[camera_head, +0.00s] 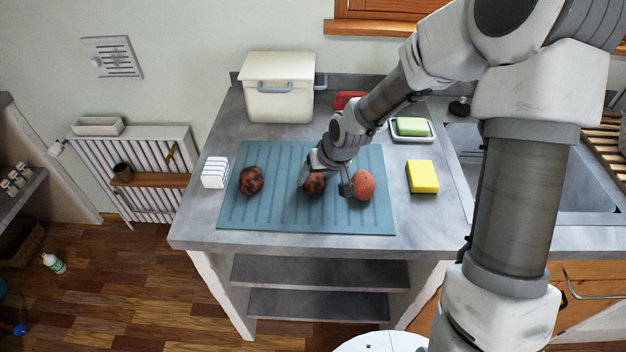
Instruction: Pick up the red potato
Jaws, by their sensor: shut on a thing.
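A dark reddish-brown mottled potato (315,184) sits at the middle of the blue ribbed mat (285,215). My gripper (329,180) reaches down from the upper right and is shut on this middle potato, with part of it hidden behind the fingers. Whether it touches the mat is hard to tell. A similar dark mottled potato (251,180) lies on the mat to the left, clear of the gripper. A smoother orange-red round item (363,185) lies just right of the gripper's right finger; I cannot tell if they touch.
A white striped block (215,172) stands left of the mat. A yellow sponge (422,176) lies right of it. Behind are a cream bin (279,88), a red item (349,99) and a green soap on a dish (411,127). The sink (590,190) is right. The mat's front is clear.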

